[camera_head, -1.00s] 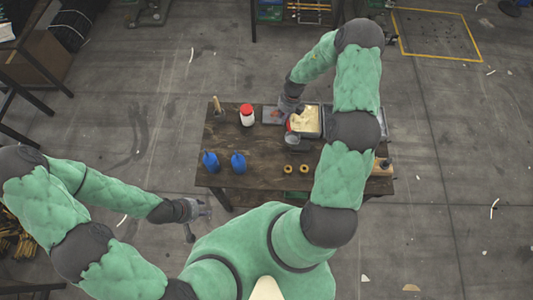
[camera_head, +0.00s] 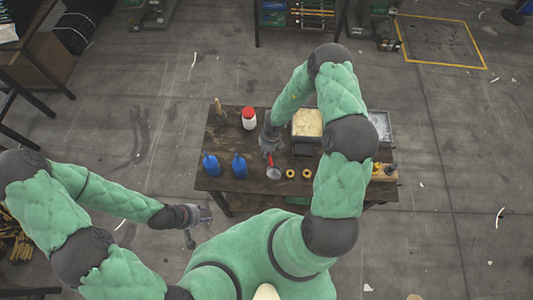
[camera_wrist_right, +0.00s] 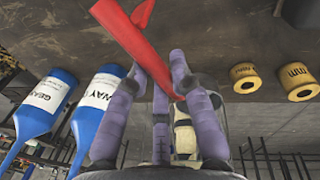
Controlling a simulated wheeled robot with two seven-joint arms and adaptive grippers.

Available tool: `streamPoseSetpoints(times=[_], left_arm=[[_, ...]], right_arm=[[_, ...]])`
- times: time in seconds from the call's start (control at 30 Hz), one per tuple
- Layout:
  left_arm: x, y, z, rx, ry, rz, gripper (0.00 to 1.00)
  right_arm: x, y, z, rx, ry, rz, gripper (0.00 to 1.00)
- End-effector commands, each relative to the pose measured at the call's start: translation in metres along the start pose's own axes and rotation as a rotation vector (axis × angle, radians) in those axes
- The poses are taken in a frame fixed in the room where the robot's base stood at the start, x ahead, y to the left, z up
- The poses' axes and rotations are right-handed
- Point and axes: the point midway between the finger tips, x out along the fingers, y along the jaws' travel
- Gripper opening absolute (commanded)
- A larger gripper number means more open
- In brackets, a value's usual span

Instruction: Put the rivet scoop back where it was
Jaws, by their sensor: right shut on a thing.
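My right gripper (camera_head: 268,148) is shut on the red handle of the rivet scoop, above the middle of the workbench (camera_head: 225,128). I cannot tell whether the scoop touches the bench. My left gripper (camera_head: 199,226) is open and empty, off the bench's front left corner.
Two blue bottles (camera_head: 239,168) stand left of the scoop. Two yellow rings (camera_head: 291,174) lie to its right. A bin with cream-coloured contents (camera_head: 307,123) is behind, partly hidden by my right arm. A white bottle with a red cap (camera_head: 249,120) stands at the back left.

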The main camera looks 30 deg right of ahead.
Motion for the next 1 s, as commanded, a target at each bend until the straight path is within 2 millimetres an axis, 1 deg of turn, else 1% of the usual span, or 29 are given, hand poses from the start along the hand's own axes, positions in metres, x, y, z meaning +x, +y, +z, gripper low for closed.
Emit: streamPoseSetpoints(times=[0.03, 0.13, 0.5, 0.53, 0.6, 0.87, 1.0], left_arm=[[0.002, -0.001, 0.0, 0.0, 0.0, 0.0, 0.4], [0.002, -0.001, 0.0, 0.0, 0.0, 0.0, 0.4], [0.003, -0.001, 0.0, 0.0, 0.0, 0.0, 0.4], [0.003, -0.001, 0.0, 0.0, 0.0, 0.0, 0.4], [0.003, -0.001, 0.0, 0.0, 0.0, 0.0, 0.4], [0.003, -0.001, 0.0, 0.0, 0.0, 0.0, 0.4], [0.001, 0.0, 0.0, 0.0, 0.0, 0.0, 0.4]], right_arm=[[0.009, -0.002, 0.0, 0.003, 0.0, 0.0, 0.0], [0.017, -0.003, 0.0, 0.001, 0.0, 0.0, 0.0], [0.021, -0.004, 0.0, 0.001, -0.001, 0.0, 0.0], [0.02, -0.003, 0.0, 0.001, 0.0, 0.0, 0.31], [0.02, -0.003, 0.0, 0.001, 0.0, 0.0, 0.46], [0.02, -0.003, 0.0, 0.001, 0.0, 0.0, 0.46], [0.015, -0.003, 0.001, 0.001, -0.001, 0.0, 0.46]])
